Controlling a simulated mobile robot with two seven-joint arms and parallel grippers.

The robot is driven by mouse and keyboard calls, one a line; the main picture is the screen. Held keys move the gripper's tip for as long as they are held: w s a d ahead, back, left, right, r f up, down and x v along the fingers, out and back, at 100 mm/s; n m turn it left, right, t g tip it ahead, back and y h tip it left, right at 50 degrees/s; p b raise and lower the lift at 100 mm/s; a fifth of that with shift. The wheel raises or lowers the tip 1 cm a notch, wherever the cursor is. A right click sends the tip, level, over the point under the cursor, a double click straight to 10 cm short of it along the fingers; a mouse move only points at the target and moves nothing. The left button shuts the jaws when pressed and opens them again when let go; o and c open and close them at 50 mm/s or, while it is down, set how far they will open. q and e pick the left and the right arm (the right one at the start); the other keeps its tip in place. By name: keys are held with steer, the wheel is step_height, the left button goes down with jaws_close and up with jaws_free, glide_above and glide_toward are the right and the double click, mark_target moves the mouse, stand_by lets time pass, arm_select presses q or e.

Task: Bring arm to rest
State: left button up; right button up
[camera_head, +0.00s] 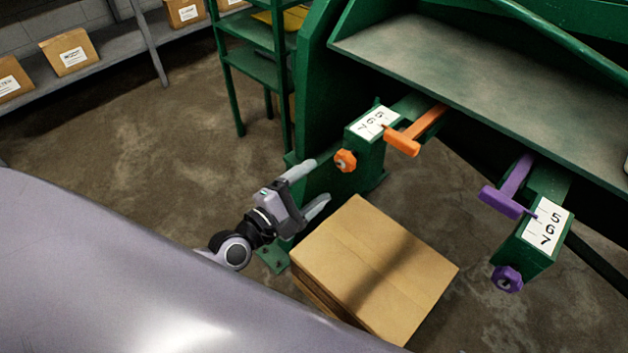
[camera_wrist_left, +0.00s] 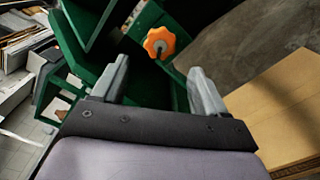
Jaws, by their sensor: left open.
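My left gripper (camera_head: 311,188) is open and empty in the head view. It is left of the orange knob (camera_head: 345,161) and above the floor beside a cardboard box. In the left wrist view its two grey fingers (camera_wrist_left: 162,85) are spread apart, with the orange knob (camera_wrist_left: 159,42) beyond them and not touched. My right gripper is not in view.
A green machine (camera_head: 312,100) carries an orange handle (camera_head: 404,142), a purple handle (camera_head: 502,202), a purple knob (camera_head: 507,279) and numbered scales. The cardboard box (camera_head: 375,265) stands close below the gripper. Green shelving (camera_head: 253,65) is behind; open floor (camera_head: 150,140) lies left.

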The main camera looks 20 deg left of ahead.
arm_select(q)
steer(key=s+f+m+g+y+p, duration=0.2)
steer(key=s+f+m+g+p, duration=0.1)
steer(key=s+m, duration=0.5)
steer(key=s+a+f+m+g+y+p, duration=0.1)
steer(key=s+f+m+g+y+p, duration=0.1)
steer(key=s+m, duration=0.6)
steer(key=f+m+g+p, duration=0.1)
steer(key=m+p, duration=0.1)
steer(key=m, duration=0.4)
steer(key=shift+f+m+g, duration=0.15)
steer(key=shift+m+g, duration=0.15)
